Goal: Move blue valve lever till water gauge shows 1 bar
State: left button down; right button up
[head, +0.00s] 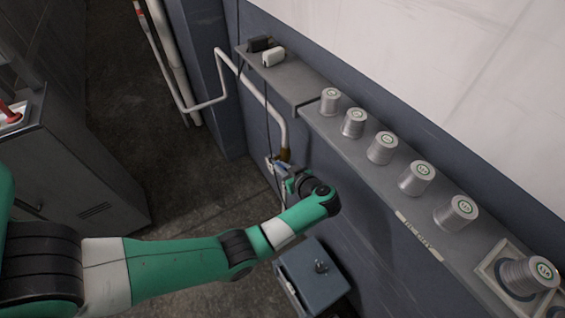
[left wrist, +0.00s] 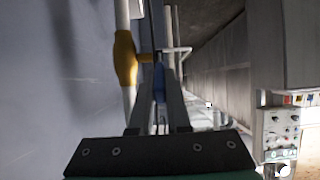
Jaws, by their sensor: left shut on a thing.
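The valve has a yellow-brown body on a white pipe, seen in the left wrist view (left wrist: 125,58) and partly in the head view (head: 285,155). Its blue lever (left wrist: 159,82) sits between the two fingers of my left gripper (left wrist: 160,75), which is shut on it. In the head view, my left gripper (head: 278,166) is at the wall just below the valve body, and my wrist hides part of this spot. I cannot make out a water gauge in either view. My right gripper is not in view.
A grey wall shelf (head: 385,190) with several silver spools runs above and to the right of my left arm. A blue-grey box (head: 312,275) stands below my wrist. A grey cabinet (head: 75,165) is at the left, with open floor (head: 135,110) between.

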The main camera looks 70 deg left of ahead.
pick_arm(q)
jog(key=c, duration=0.9)
grip_release()
jog(key=p+v, duration=0.4)
jog(key=v, duration=0.7)
jog(key=shift+d+r, duration=0.15)
jog(key=shift+d, duration=0.15)
